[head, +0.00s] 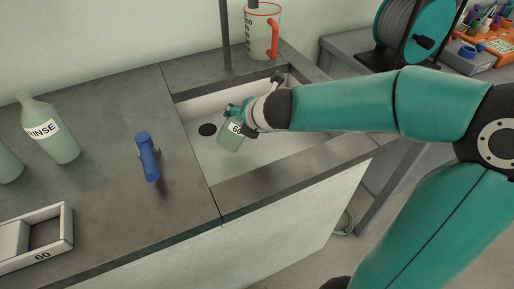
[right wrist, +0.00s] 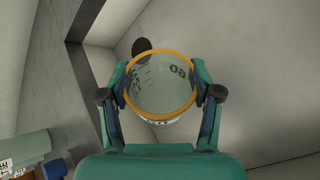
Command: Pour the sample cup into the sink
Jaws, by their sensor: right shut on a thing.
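My right gripper (head: 245,112) is over the sink (head: 195,107) and shut on the sample cup (head: 231,137), a pale greenish cup marked 60. In the head view the cup looks tilted, with part of it hidden by the gripper. The right wrist view shows the cup's orange rim (right wrist: 127,92) between the two fingers of the right gripper (right wrist: 160,93), with scale marks on its wall. I cannot tell whether liquid is in it. The sink's dark round drain (head: 207,130) lies left of the cup. My left gripper is not in view.
A jug with an orange handle (head: 261,35) stands behind the sink, near a dark upright post (head: 225,35).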

